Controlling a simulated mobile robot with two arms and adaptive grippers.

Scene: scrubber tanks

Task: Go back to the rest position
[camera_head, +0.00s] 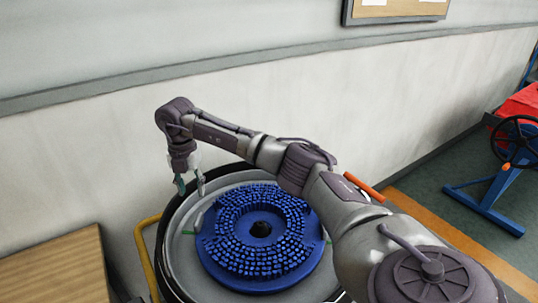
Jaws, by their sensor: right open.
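My right arm reaches in from the lower right across a round tank. Its gripper (190,187) points down over the tank's far left rim, left of the blue brush disc. It is open, with a gap between the fingers and nothing seen in it. My left gripper is not in view. The round grey tank (178,245) holds the blue disc (222,262), which has rings of short blocks and a dark centre. My arm hides part of the tank's right side.
A yellow rail (146,262) runs along the tank's left side. A wooden table (55,270) is at lower left. An orange bar (364,187) shows beside my arm. A pale wall stands behind. A blue stand with a handwheel (515,142) is at right, with open floor before it.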

